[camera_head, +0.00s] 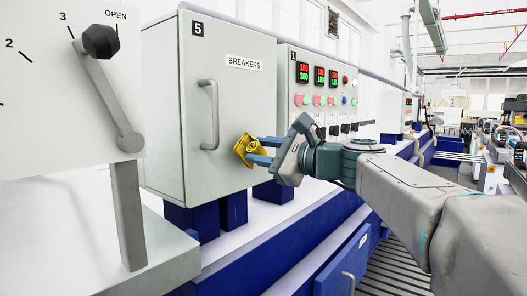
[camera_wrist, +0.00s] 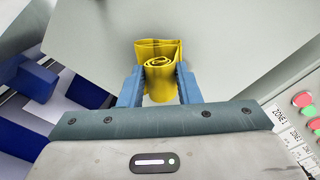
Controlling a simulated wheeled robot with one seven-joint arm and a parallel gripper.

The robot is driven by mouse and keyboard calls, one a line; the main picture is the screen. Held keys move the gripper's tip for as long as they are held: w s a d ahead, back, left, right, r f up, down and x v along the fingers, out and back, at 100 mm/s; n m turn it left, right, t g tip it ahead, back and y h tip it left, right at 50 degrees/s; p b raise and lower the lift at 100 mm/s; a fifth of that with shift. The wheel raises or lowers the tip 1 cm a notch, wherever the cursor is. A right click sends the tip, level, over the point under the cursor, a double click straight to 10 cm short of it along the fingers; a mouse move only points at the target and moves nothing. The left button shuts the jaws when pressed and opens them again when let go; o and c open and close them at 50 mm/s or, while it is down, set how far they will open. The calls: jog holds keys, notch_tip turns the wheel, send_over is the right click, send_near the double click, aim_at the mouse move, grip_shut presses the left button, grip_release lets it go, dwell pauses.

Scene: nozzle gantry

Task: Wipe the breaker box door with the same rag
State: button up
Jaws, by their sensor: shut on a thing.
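The breaker box (camera_head: 222,110) is a grey cabinet labelled BREAKERS and 5, with a vertical handle on its closed door. My gripper (camera_head: 262,150) is shut on a folded yellow rag (camera_head: 249,150) at the lower right part of the door. In the wrist view the rag (camera_wrist: 158,62) is rolled between the two blue fingers (camera_wrist: 160,85), against or very close to the grey door (camera_wrist: 220,45). I cannot tell for sure whether the rag touches the door.
A control panel (camera_head: 318,95) with red and green displays and buttons stands right of the box. A dial board (camera_head: 62,75) with a lever stands at the left. Blue supports (camera_head: 192,220) hold the box above a white ledge. The striped floor lies at lower right.

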jog(key=shift+x, duration=0.95)
dwell(0.3)
jog(key=shift+w, duration=0.1)
jog(key=w+d, duration=0.2)
jog(key=w, duration=0.1)
jog(key=shift+d+p, duration=0.2)
jog(key=shift+p, duration=0.15)
jog(key=shift+s+a+b, duration=0.7)
jog(key=shift+s+a, duration=0.65)
jog(key=shift+s, duration=0.25)
jog(key=shift+d, duration=0.1)
